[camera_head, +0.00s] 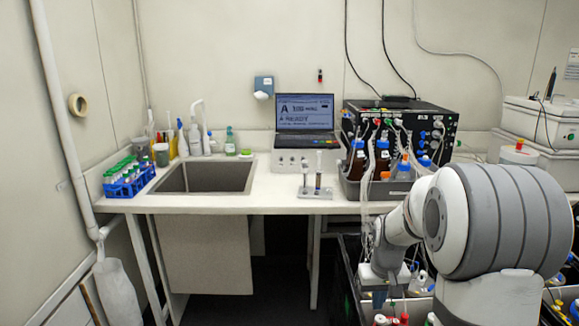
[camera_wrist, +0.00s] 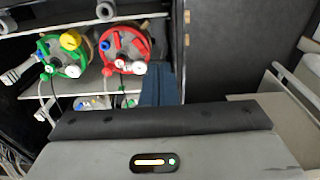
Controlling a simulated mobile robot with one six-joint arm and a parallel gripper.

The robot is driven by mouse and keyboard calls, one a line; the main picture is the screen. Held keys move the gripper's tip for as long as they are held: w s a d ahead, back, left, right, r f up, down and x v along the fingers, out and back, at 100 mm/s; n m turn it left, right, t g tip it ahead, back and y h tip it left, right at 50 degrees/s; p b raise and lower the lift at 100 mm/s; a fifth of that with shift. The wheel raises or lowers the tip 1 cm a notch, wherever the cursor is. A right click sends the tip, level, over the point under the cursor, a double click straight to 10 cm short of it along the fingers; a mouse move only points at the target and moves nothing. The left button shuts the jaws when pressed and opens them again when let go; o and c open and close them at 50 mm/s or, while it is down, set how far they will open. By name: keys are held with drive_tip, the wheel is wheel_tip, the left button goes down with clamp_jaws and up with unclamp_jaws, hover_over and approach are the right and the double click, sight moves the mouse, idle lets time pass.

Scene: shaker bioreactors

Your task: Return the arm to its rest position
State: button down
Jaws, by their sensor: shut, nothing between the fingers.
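My arm reaches in from the right in the head view, its large grey and white joint in front of the bench's right end. My gripper (camera_head: 379,299) hangs below the wrist, pointing down, in front of the bench and over the dark area at lower right. In the wrist view its dark blue fingers (camera_wrist: 158,84) are together and hold nothing. Beyond them, a green-rimmed vessel cap (camera_wrist: 63,55) and a red-rimmed one (camera_wrist: 125,49) with tube ports sit on a shelf. The fingertips appear apart from both caps.
The bench (camera_head: 240,203) holds a sink (camera_head: 205,178), a blue tube rack (camera_head: 128,183), a laptop (camera_head: 305,115), a small stand with tubes (camera_head: 315,193) and a black control box (camera_head: 420,112). Brown bottles (camera_head: 356,160) stand in a tray near my arm. Loose tubing (camera_head: 368,190) hangs by my wrist.

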drive_tip(key=s+a+r, duration=0.2)
drive_tip(key=s+r, duration=0.1)
drive_tip(key=s, duration=0.4)
drive_tip(key=s+a+r+t, duration=0.1)
drive_tip(key=s+a+r, duration=0.2)
drive_tip(key=s, duration=0.4)
drive_tip(key=s+a+r, duration=0.2)
drive_tip(key=s+r, duration=0.1)
drive_tip(key=s, duration=0.4)
drive_tip(key=shift+s+a+r+t, duration=0.2)
drive_tip(key=shift+s+r+t, duration=0.2)
